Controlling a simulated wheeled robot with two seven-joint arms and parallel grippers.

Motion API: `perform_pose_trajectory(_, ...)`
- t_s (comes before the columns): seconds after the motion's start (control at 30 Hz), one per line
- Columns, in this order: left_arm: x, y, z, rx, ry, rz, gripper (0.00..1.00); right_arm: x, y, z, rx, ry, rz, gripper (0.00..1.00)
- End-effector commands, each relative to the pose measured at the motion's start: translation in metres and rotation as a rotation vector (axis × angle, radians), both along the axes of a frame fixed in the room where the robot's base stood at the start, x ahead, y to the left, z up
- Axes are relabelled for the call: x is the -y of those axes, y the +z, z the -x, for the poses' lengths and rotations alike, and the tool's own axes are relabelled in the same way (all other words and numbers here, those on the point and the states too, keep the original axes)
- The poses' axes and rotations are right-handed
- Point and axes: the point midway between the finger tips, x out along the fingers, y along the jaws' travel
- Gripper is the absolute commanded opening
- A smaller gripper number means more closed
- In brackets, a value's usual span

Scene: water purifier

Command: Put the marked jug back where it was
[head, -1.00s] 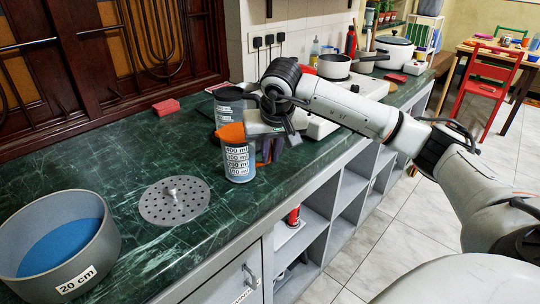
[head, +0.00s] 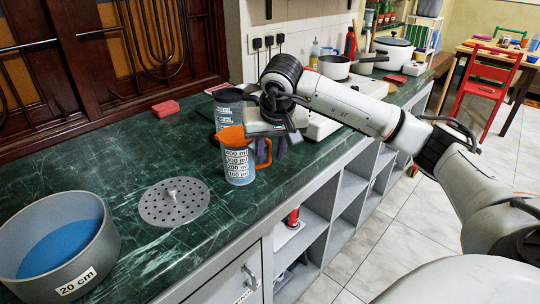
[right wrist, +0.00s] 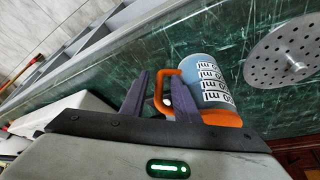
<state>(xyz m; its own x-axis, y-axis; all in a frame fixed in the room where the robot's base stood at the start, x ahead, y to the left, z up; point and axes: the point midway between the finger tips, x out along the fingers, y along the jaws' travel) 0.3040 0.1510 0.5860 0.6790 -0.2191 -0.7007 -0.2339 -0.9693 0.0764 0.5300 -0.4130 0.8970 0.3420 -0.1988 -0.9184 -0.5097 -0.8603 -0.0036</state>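The marked jug (head: 238,160) is clear with an orange rim and handle and a scale of ml labels. It stands upright on the green counter, its handle toward the right. It also shows in the right wrist view (right wrist: 207,80). My right gripper (head: 280,138) is just behind and right of the handle. In the right wrist view my right gripper (right wrist: 158,88) has its two fingers spread, with the orange handle showing between them; I see no grip on it. My left gripper is out of view.
A dark grey jug (head: 229,103) stands close behind the marked jug. A perforated metal disc (head: 174,202) lies left of it, and a grey pot (head: 88,262) labelled 20 cm holds blue contents. A red sponge (head: 166,108) lies near the wall. The counter (head: 110,160) has bare room at left.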

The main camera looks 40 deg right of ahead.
Motion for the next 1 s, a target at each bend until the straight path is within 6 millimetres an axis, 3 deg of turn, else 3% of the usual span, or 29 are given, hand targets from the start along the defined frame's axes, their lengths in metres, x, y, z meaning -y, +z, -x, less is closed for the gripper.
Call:
perform_pose_trajectory(0.2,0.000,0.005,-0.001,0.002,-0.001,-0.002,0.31,-0.009,0.047,0.016,0.006,0.002,0.002,0.28)
perform_pose_trajectory(0.43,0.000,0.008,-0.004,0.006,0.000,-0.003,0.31,-0.018,0.085,0.030,0.004,0.001,0.000,0.28)
perform_pose_trajectory(0.6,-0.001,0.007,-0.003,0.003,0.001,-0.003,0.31,-0.021,0.097,0.036,0.003,-0.001,0.001,0.28)
perform_pose_trajectory(1.0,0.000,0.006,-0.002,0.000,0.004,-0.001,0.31,-0.021,0.098,0.037,0.000,0.000,0.001,0.28)
